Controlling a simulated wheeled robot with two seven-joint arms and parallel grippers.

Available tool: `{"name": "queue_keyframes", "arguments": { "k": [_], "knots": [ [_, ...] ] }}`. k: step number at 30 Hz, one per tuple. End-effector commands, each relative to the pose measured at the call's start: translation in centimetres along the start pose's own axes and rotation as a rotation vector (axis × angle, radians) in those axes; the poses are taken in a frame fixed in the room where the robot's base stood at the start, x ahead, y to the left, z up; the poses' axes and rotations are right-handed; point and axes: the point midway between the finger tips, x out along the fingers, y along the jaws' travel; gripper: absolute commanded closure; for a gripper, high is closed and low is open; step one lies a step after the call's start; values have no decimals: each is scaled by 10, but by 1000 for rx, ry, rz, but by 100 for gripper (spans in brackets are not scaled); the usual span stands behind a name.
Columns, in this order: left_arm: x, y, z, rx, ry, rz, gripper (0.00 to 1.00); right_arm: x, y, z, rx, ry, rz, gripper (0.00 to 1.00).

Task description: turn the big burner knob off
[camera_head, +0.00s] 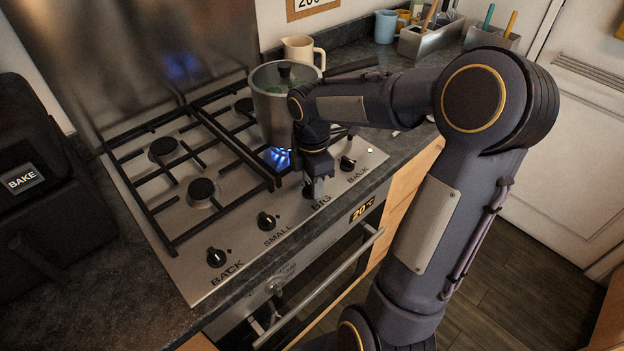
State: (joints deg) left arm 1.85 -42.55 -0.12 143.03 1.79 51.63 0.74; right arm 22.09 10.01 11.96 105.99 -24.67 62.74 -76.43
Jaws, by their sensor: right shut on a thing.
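The stove (188,267) has several black knobs along its front edge, with labels beside them. The big burner knob stands above the label BIG (321,202) and is mostly hidden by my right gripper. My right gripper (315,190) points down at that spot and is shut on the knob. A blue flame (278,158) burns under a steel pot (270,117) on the burner behind the gripper. My left gripper is not in view.
The SMALL knob (266,221) and a BACK knob (216,257) are to the left; another BACK knob (347,163) is close on the right. A cream mug (303,51) stands behind the pot. A black box labelled BAKE (40,130) is at far left.

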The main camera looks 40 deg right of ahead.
Motion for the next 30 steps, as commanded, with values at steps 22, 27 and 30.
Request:
{"name": "queue_keyframes", "arguments": {
  "k": [22,27,30],
  "knots": [
    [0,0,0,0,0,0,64,-1,-2,-1,685,1,3,88],
    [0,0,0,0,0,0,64,-1,-3,-2,847,1,2,88],
    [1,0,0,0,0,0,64,-1,-3,-2,942,1,2,88]
  ]
}}
